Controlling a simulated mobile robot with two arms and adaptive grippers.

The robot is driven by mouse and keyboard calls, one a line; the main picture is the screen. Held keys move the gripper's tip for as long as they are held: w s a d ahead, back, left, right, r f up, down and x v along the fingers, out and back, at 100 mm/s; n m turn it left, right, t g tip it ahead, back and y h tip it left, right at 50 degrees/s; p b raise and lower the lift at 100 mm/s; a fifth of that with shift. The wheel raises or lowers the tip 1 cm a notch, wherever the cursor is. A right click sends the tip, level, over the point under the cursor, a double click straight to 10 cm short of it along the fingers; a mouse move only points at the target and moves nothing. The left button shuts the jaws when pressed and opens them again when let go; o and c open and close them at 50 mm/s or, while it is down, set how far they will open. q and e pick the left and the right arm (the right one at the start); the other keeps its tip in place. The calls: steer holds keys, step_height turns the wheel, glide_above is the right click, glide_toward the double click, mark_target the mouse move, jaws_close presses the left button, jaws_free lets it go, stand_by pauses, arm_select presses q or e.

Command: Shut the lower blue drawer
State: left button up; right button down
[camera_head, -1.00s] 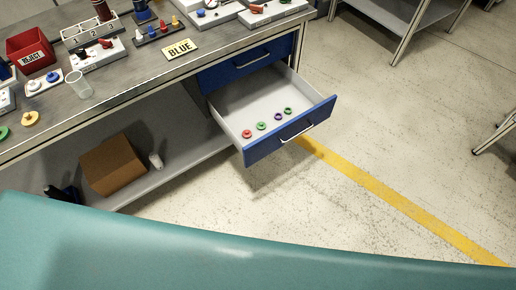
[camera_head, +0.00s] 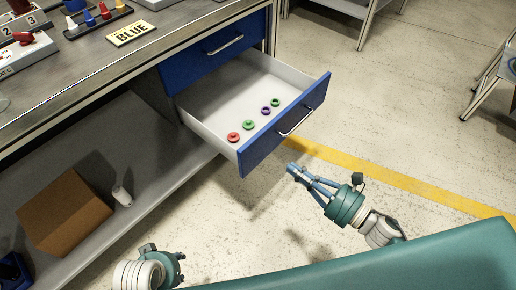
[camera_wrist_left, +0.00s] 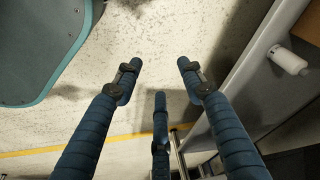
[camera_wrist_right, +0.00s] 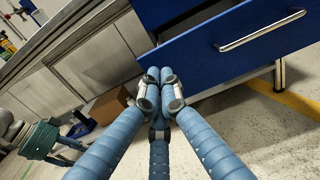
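The lower blue drawer (camera_head: 262,149) is pulled well out from the bench in the head view, with its bar handle (camera_head: 296,122) on the front. My right gripper (camera_head: 292,170) is in front of the drawer face, below the handle and apart from it. In the right wrist view its fingers (camera_wrist_right: 160,76) are together and empty, with the blue front (camera_wrist_right: 195,52) and handle (camera_wrist_right: 262,30) just beyond. My left gripper (camera_wrist_left: 160,76) is open and empty over the floor in the left wrist view. Only its wrist shows in the head view; its fingers are hidden.
Several small coloured rings (camera_head: 249,125) lie in the drawer. The upper blue drawer (camera_head: 215,55) is closed. A cardboard box (camera_head: 62,210) and a white bottle (camera_head: 122,196) sit on the low shelf. The floor (camera_head: 410,130) right of the drawer is clear.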

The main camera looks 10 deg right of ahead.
mark_target(255, 142)
steer(key=x, duration=1.1)
steer(key=shift+w, duration=0.1)
arm_select(q)
steer(key=shift+f, duration=0.6)
arm_select(e)
steer(key=shift+w+a, duration=0.35)
steer(key=shift+a, duration=0.05)
